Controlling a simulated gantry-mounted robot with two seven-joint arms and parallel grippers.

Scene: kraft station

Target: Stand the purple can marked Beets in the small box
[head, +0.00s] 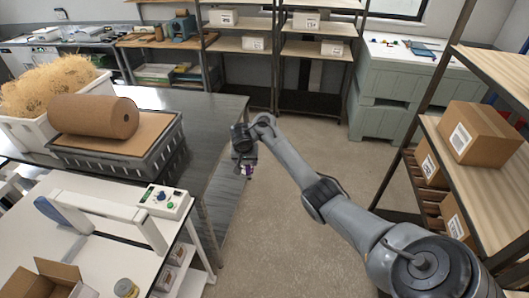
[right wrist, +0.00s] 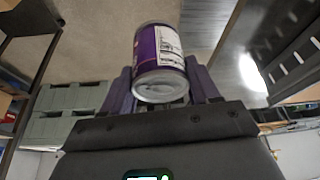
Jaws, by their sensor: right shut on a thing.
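The purple can (right wrist: 147,48) with a white label sits between the fingers of my right gripper (right wrist: 162,88) in the right wrist view. The gripper is shut on it; the label's text is too small to read. In the head view my right gripper (head: 246,165) is over the floor just off the right edge of the dark table, with a bit of the purple can (head: 249,171) showing below it. An open cardboard box (head: 58,272) stands on the white bench at the bottom left, partly cut off by the frame; its inside is mostly hidden. My left gripper is not in view.
A can with a yellowish top (head: 125,287) stands right of the box. A sealer with a long arm (head: 110,215) and a control box (head: 163,201) occupy the white bench. A brown paper roll (head: 92,116) lies on a grey crate (head: 120,160). Shelves with cartons (head: 478,133) stand right.

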